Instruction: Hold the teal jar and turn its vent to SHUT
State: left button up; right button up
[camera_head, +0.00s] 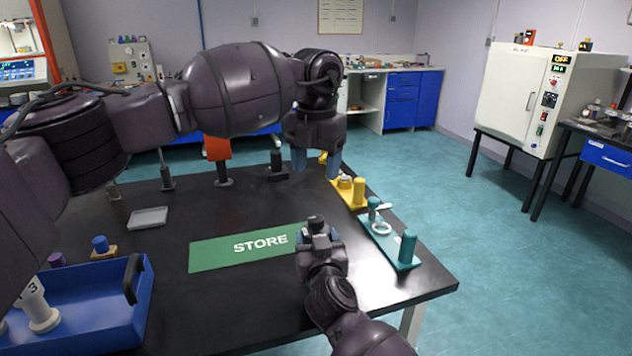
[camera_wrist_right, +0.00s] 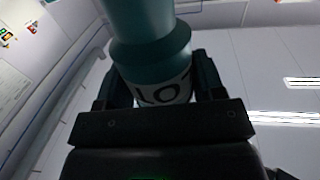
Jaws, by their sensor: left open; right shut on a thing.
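The teal jar (camera_wrist_right: 150,45) shows in the right wrist view, between the two dark fingers of my right gripper (camera_wrist_right: 160,82). It has a wider collar and, below it, a white band with dark letters, partly cut off by the gripper. My right gripper (camera_head: 318,238) is shut on it above the table, by the right end of the green STORE mat (camera_head: 215,255). I cannot make out the jar clearly in the head view, nor read its vent setting. My left gripper (camera_head: 316,163) is open and empty, fingers pointing down, higher and farther back than the right one.
A teal stand (camera_head: 398,254) with two teal posts and a white ring lies at the right table edge, with a yellow stand (camera_head: 349,198) behind it. A blue tray (camera_head: 115,330) is at front left and a small grey tray (camera_head: 148,218) at back left.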

pick_arm(q)
jog(key=shift+r, duration=0.35)
pick_arm(e)
jog(key=o, duration=1.1)
jog(key=shift+c, duration=0.2)
jog(key=shift+s, duration=0.1)
